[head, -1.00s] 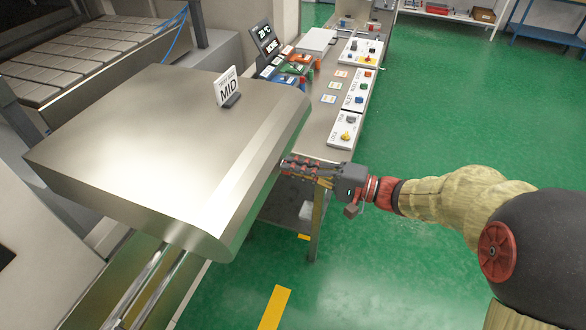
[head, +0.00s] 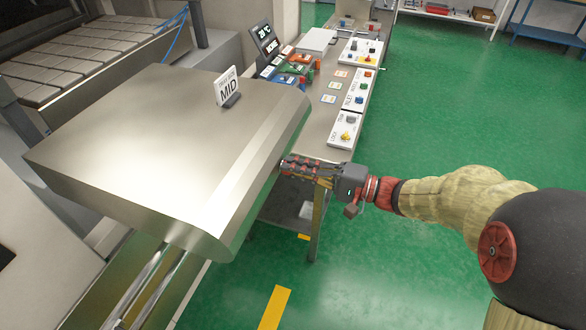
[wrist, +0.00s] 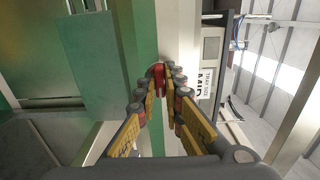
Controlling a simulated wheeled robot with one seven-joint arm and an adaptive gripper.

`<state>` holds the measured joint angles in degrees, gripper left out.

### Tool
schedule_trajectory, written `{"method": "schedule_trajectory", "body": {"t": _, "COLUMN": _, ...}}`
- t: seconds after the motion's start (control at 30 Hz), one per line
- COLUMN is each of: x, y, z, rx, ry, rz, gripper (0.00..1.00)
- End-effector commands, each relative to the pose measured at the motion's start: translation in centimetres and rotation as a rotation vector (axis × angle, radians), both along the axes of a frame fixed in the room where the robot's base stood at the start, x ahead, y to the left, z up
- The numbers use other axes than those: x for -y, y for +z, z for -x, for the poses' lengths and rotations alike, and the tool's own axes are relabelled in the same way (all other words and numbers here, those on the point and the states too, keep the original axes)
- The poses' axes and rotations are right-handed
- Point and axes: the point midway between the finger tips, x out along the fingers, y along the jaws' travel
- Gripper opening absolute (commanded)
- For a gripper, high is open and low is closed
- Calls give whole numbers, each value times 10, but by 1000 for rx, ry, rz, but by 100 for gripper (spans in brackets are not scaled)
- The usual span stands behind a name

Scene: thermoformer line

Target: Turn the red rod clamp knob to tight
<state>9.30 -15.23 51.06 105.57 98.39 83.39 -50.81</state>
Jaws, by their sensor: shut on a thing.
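The red rod clamp knob (wrist: 157,79) shows in the wrist view between the tips of my fingers, which are closed on its two sides. Only part of the knob is visible there. In the head view my gripper (head: 286,166) is at the right side of the large metal housing, with its fingertips close against the edge. The knob itself is hidden in that view. My gripper also shows in the wrist view (wrist: 160,84). I cannot read any tight mark or the knob's exact angle.
The broad metal housing (head: 150,150) carries a "MID" sign (head: 228,88) and stands left of my gripper. Behind is a bench (head: 318,130) with coloured parts, a display (head: 264,40) and white control panels (head: 346,130). Green floor (head: 450,110) is open to the right.

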Motion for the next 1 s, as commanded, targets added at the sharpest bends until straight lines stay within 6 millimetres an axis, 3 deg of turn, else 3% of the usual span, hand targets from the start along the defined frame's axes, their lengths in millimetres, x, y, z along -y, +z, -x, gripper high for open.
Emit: {"method": "schedule_trajectory", "body": {"t": 1.0, "x": 0, "y": -4, "z": 0, "rx": 163, "ry": 1, "rz": 63, "gripper": 0}}
